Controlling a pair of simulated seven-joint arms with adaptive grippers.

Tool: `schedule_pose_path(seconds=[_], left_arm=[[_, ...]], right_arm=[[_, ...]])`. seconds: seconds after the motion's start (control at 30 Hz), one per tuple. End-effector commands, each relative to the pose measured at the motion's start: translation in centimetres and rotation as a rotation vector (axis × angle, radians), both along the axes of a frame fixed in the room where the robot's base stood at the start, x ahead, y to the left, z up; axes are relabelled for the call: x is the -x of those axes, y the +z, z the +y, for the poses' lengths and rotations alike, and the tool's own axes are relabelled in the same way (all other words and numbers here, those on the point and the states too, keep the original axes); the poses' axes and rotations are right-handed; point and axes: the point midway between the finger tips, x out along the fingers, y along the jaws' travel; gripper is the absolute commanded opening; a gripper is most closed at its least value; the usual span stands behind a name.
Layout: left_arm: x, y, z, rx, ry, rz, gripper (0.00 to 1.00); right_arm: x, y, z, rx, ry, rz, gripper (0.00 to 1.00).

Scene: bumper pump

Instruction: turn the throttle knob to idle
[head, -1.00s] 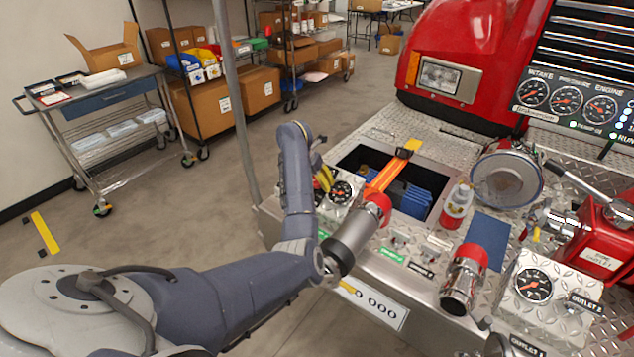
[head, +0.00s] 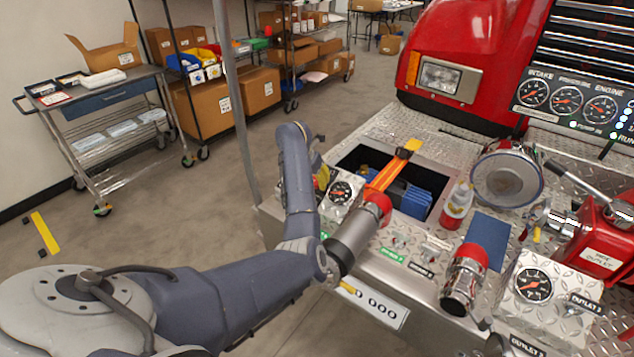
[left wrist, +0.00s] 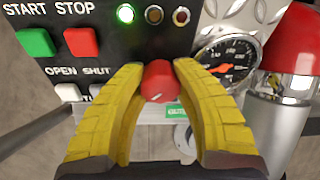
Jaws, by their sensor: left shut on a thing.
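The throttle knob (left wrist: 159,78) appears to be the round red knob in the left wrist view, below the indicator lights on a black panel. A small pale mark shows on its lower face. My left gripper (left wrist: 160,84) has its two yellow fingers closed on the knob from either side. In the head view my left gripper (head: 322,178) is mostly hidden behind my forearm, with only a bit of yellow showing. The knob is hidden there. Any scale or idle label around the knob is covered or unreadable.
The panel has a green START button (left wrist: 36,42), a red STOP button (left wrist: 81,42) and a lit green lamp (left wrist: 125,14). A gauge (left wrist: 228,62) and a red-capped metal outlet (left wrist: 288,70) stand close at the right. An open bay (head: 350,160) lies behind.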

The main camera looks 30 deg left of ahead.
Motion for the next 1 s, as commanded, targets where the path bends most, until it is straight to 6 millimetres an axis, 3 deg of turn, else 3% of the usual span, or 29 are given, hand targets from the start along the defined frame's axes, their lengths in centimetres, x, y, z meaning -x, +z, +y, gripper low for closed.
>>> schedule_pose_path(seconds=[0.17,0.2,0.43,0.77,1.0], left_arm=[[0.0,-0.1,-0.1,0.002,-0.001,0.002,0.00],[0.0,-0.1,-0.1,0.002,-0.001,0.002,0.33],[0.0,0.0,-0.1,0.002,-0.001,0.001,0.60],[0.1,0.2,0.0,0.001,-0.001,0.000,0.61],[1.0,2.3,0.3,-0.002,0.001,-0.001,0.61]], right_arm=[[0.0,0.0,-0.1,0.000,0.000,0.000,0.44],[0.0,0.0,-0.1,0.001,0.000,0.000,0.44],[0.0,0.0,-0.1,0.001,0.000,0.000,0.44],[0.0,0.0,-0.3,0.002,0.001,0.000,0.44],[0.0,0.0,-0.1,0.001,0.000,0.000,0.44]])
